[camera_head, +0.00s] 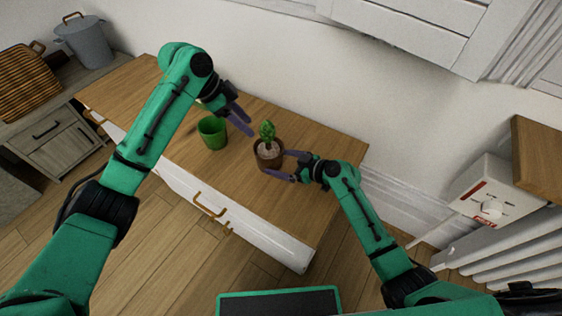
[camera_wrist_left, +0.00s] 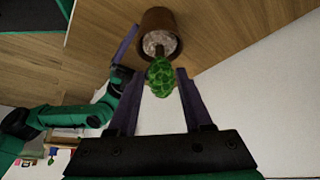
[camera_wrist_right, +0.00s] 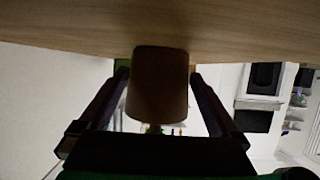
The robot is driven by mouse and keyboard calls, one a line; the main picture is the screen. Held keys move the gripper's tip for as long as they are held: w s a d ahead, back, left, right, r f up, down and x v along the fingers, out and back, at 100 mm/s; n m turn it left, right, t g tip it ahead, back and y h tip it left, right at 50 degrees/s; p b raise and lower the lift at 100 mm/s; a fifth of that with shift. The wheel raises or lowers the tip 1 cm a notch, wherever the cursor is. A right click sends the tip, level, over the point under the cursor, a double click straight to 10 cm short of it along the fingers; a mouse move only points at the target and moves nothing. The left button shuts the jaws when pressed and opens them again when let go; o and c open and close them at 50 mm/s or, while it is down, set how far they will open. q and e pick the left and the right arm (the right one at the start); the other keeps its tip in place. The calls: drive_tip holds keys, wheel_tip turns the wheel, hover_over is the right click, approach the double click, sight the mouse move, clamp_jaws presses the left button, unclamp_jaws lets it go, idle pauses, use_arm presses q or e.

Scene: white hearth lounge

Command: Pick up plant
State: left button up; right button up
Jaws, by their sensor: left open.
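The plant is a small green cactus-like top (camera_head: 267,131) in a brown pot (camera_head: 268,154) with pale soil, upright on the wooden cabinet top. My right gripper (camera_head: 278,163) is open at the pot's right side, with its fingers to either side of it. In the right wrist view the brown pot (camera_wrist_right: 158,85) stands between the fingers, with gaps on both sides. My left gripper (camera_head: 247,125) is open and empty, above and left of the plant. In the left wrist view the green top (camera_wrist_left: 160,77) appears between the fingertips, with no contact visible.
A green cup-like pot (camera_head: 212,133) stands on the cabinet top (camera_head: 140,95), left of the plant and near my left gripper. A white wall (camera_head: 300,75) runs behind the cabinet. The cabinet top's right end is mostly clear. A grey bucket (camera_head: 84,42) stands at the far left.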

use_arm(q)
drive_tip(key=shift+o, duration=0.3)
use_arm(e)
drive_tip(key=c, duration=0.8)
use_arm(q)
drive_tip(key=o, duration=0.5)
use_arm(e)
drive_tip(key=shift+c, duration=0.2)
use_arm(q)
drive_tip(key=shift+o, duration=0.2)
drive_tip(key=n+t+y, duration=0.3)
drive_tip(key=n, duration=1.1)
approach(268, 132)
drive_tip(key=shift+w+a+f, duration=0.15)
drive_tip(key=shift+w+a, duration=0.05)
drive_tip(key=shift+w, duration=0.25)
drive_tip(key=x, duration=1.2)
drive_tip(key=shift+w+a, duration=0.1)
drive_tip(key=shift+a, duration=0.05)
drive_tip(key=shift+c, duration=0.3)
